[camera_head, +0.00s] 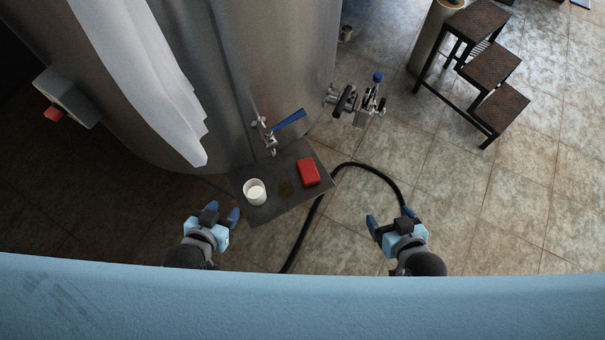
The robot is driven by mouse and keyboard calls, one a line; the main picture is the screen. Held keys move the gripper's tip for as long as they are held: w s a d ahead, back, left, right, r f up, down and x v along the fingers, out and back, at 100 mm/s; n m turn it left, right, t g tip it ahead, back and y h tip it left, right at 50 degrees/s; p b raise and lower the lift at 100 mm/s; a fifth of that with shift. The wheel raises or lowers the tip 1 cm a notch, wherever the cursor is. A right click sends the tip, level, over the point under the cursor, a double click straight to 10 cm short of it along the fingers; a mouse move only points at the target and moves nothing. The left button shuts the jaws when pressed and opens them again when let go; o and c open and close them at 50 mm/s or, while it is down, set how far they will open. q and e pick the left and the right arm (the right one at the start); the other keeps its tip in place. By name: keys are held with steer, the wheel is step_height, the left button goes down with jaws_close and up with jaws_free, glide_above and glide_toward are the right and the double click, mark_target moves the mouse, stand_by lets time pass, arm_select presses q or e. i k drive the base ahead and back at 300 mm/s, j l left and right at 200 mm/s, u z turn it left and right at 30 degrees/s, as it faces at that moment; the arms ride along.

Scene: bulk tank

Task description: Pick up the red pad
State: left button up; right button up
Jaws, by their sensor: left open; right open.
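The red pad (308,172) lies on a small dark shelf (268,211) beside the tank, near the shelf's right side. My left gripper (222,212) is open and empty, left of the shelf and the white cup, apart from the pad. My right gripper (389,218) is open and empty, to the right of and below the pad in the picture, clear of the shelf. Nothing covers the pad.
A blue-handled valve (288,121) juts over the shelf's back. A black hose (375,170) runs behind my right gripper. Steps (490,65) stand far right.

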mark_target(308, 173)
steer(key=l+u, duration=1.25)
steer(key=u, duration=0.2)
steer(key=k, duration=0.05)
